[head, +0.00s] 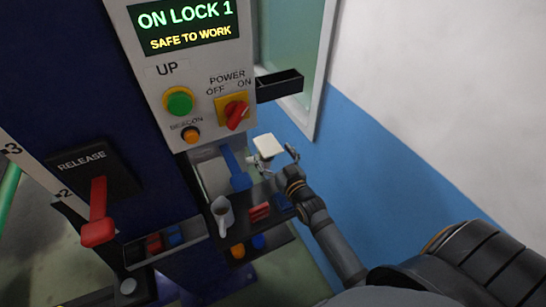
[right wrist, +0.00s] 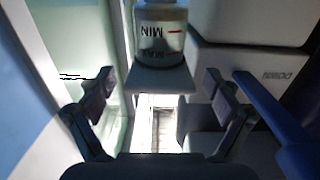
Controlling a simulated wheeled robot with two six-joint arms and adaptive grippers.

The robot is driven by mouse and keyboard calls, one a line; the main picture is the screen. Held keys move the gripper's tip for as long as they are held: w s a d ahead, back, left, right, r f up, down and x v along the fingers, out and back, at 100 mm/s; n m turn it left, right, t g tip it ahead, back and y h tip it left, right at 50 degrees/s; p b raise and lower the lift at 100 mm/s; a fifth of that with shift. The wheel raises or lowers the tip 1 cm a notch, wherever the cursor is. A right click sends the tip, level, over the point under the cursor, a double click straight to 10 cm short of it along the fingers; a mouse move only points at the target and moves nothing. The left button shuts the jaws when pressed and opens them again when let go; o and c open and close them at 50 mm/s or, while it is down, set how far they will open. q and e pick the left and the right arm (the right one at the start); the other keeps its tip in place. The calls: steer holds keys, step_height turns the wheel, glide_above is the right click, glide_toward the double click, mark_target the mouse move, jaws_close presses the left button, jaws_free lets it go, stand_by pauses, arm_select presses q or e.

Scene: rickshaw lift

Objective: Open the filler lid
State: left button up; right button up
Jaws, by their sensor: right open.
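The filler lid (head: 268,146) is a small pale square plate beyond the control box in the head view. In the right wrist view the lid (right wrist: 160,82) lies flat against the end of a pale reservoir (right wrist: 160,30) with MIN and MAX marks, which appear upside down. It looks closed. My right gripper (head: 275,158) is open at the near side of the lid. In the right wrist view its fingers (right wrist: 158,84) stand apart on either side of the lid's edge, with nothing gripped. My left gripper is not in view.
A blue lever (head: 235,170) stands close left of the right gripper. The control box (head: 185,70), a black bracket (head: 279,86) and the blue-white wall (head: 390,150) surround the space. A red release handle (head: 98,215) is at left.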

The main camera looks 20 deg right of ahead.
mark_target(271, 149)
steer(key=c, duration=1.7)
steer(key=r+g+p, duration=0.1)
steer(key=p, duration=0.3)
steer(key=r+g+p, duration=0.1)
steer(key=p, duration=0.3)
steer(key=r+g+p, duration=0.1)
steer(key=r+p, duration=0.1)
steer(key=p, duration=0.2)
steer(key=shift+w+g, duration=0.3)
steer(key=shift+g, duration=0.1)
steer(key=shift+w+r+g+p, duration=0.1)
steer(key=shift+w+g+p, duration=0.1)
steer(key=shift+g+p, duration=0.35)
steer(key=shift+w+r+g, duration=0.35)
steer(key=shift+r+g, duration=0.1)
steer(key=shift+g, duration=0.6)
steer(key=o, duration=1.7)
